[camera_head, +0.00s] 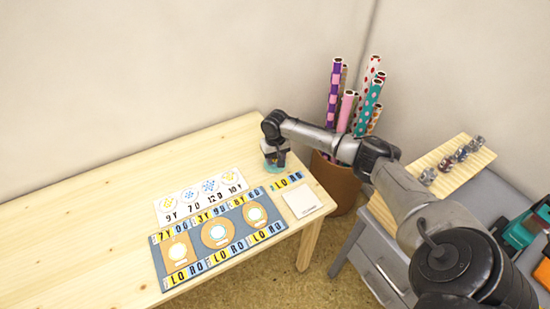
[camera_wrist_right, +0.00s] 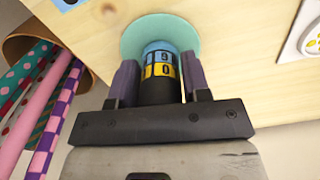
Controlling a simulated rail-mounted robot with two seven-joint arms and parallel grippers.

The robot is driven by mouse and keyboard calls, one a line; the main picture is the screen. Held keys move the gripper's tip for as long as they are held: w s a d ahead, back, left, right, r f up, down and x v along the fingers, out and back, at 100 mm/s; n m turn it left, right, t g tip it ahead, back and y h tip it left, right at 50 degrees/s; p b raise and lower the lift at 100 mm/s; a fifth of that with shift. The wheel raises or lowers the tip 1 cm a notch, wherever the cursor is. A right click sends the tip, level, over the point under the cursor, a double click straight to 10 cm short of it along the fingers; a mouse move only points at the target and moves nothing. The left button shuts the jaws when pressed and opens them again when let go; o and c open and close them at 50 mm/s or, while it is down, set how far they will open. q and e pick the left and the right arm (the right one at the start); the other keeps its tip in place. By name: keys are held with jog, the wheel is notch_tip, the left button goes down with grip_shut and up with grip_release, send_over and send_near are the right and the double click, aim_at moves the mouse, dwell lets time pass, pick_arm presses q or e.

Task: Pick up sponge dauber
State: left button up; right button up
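My right gripper (camera_head: 275,150) is at the far right end of the wooden table, low over a round teal pad (camera_head: 272,168). In the right wrist view, a short dark cylinder (camera_wrist_right: 160,78) with a blue and a yellow numbered band is between the two fingers of the gripper (camera_wrist_right: 160,75). It is over the teal pad (camera_wrist_right: 145,30). I take it for the sponge dauber, though its sponge end is hidden. The fingers are close to its sides, and I cannot tell whether they press on it. My left gripper is not in view.
A blue-grey mat (camera_head: 200,263) with three round pads and a white card (camera_head: 178,209) lie on the wooden table (camera_head: 90,235). A small white square (camera_head: 302,201) is near its right edge. A basket (camera_head: 335,180) of patterned rolls stands behind. The table's left part is clear.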

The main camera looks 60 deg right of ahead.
jog(key=c, duration=0.5)
jog(key=shift+r, duration=0.15)
jog(key=shift+r, duration=0.2)
notch_tip(320, 180, up, 3)
jog(key=shift+r+p, duration=0.15)
jog(key=shift+p, duration=0.75)
jog(key=s+d+r+p, duration=0.1)
jog(key=s+r, duration=0.1)
jog(key=s, duration=0.1)
jog(key=s+d+r+p, duration=0.1)
jog(key=s+r, duration=0.1)
jog(key=s, duration=0.2)
jog(key=s+d+r+p, duration=0.1)
jog(key=s+d+r, duration=0.1)
jog(key=s+r, duration=0.1)
jog(key=shift+s+p, duration=0.35)
jog(key=shift+s, duration=0.05)
